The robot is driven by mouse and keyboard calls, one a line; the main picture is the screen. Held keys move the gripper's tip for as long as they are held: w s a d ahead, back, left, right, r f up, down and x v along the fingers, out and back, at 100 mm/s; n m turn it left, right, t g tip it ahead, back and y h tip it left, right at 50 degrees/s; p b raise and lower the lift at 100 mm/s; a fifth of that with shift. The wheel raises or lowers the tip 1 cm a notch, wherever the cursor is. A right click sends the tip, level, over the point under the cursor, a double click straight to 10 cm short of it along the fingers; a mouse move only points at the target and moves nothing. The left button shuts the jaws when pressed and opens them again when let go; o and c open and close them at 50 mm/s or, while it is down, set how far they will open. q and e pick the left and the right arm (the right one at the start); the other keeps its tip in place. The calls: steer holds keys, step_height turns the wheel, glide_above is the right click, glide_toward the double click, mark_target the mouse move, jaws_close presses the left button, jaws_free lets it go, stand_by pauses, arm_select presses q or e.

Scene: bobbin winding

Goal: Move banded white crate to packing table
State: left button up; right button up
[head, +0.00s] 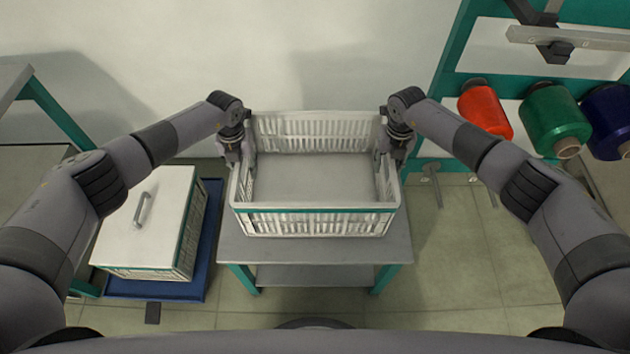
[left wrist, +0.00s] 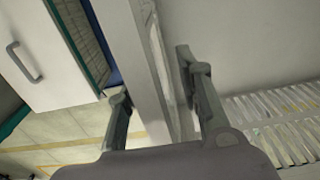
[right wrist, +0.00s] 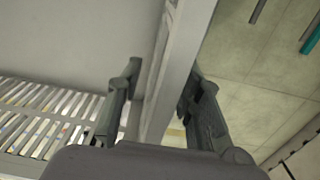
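An open, empty white crate (head: 315,222) with slatted walls and a green band stands upright on a small grey table (head: 320,250) with green legs, in the head view's middle. My left gripper (head: 237,155) is at its left wall; in the left wrist view the open fingers (left wrist: 153,85) straddle that wall, with a gap showing. My right gripper (head: 391,152) is at its right wall; in the right wrist view the open fingers (right wrist: 160,82) straddle that wall, also with a gap. Which surface is the packing table, I cannot tell.
A lidded white crate (head: 165,205) with a green band sits on a blue base (head: 160,292) at left. A grey table (head: 14,80) with a green leg stands at far left. Red (head: 484,110), green (head: 553,118) and blue (head: 608,120) spools hang at right.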

arm_select(q)
steer(key=shift+c, duration=0.5)
arm_select(e)
steer(key=shift+c, duration=0.5)
arm_select(q)
jaws_close()
arm_select(e)
jaws_close()
arm_select(q)
steer(key=shift+r, duration=0.1)
arm_select(e)
steer(key=shift+r, duration=0.1)
